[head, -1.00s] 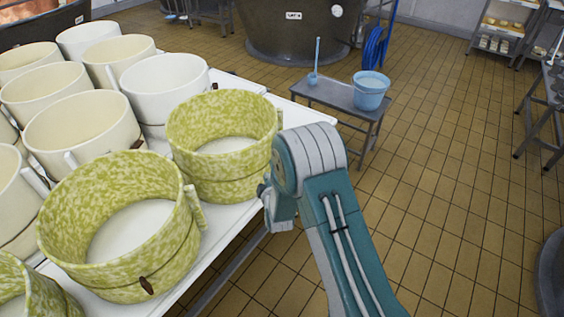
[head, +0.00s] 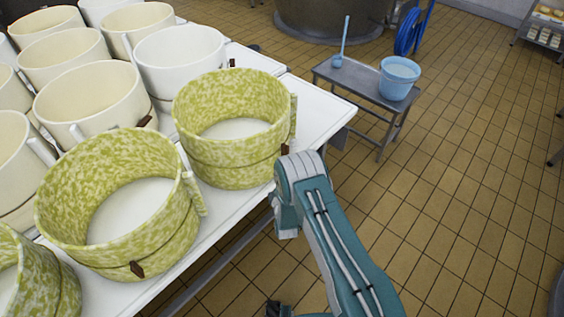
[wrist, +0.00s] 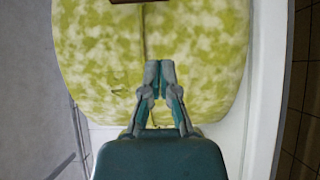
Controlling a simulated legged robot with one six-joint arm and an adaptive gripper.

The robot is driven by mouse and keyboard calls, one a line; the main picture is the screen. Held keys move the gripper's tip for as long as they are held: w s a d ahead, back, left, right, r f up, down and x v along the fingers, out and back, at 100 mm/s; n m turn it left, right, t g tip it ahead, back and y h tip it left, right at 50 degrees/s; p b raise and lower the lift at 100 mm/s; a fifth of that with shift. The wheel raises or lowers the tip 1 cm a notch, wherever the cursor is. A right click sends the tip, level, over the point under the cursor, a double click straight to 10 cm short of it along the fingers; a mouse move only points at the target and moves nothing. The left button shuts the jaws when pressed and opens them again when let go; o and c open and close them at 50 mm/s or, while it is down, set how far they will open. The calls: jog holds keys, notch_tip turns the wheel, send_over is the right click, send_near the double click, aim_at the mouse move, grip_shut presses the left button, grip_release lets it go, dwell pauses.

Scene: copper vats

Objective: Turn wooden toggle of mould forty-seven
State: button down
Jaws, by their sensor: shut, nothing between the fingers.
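Green-and-cream speckled moulds stand on the white table in the head view: one at the back (head: 215,150), one in front of it (head: 160,240), and one cut off at lower left (head: 55,285). No mould number is legible. A small brown toggle (head: 285,151) shows on the back mould's right side, and another (head: 137,269) low on the front mould. In the wrist view my gripper (wrist: 160,68) is shut and empty before a speckled mould wall (wrist: 205,50) with a vertical seam. A brown toggle (wrist: 130,1) is cut off at the top edge. In the head view my arm hides the fingers.
Several white and cream moulds (head: 180,55) crowd the white table (head: 310,105) at left. A small metal bench (head: 355,92) with a blue bucket (head: 400,78) stands beyond. A dark vat (head: 325,20) is at the back. Tiled floor at right is clear.

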aim_at(281, 155)
jog(key=w, duration=0.2)
jog(key=w+d, duration=0.1)
jog(key=w, duration=0.4)
jog(key=shift+w+d, duration=0.2)
jog(key=shift+w, duration=0.2)
jog(key=shift+d+r, duration=0.1)
jog(key=shift+d, duration=0.05)
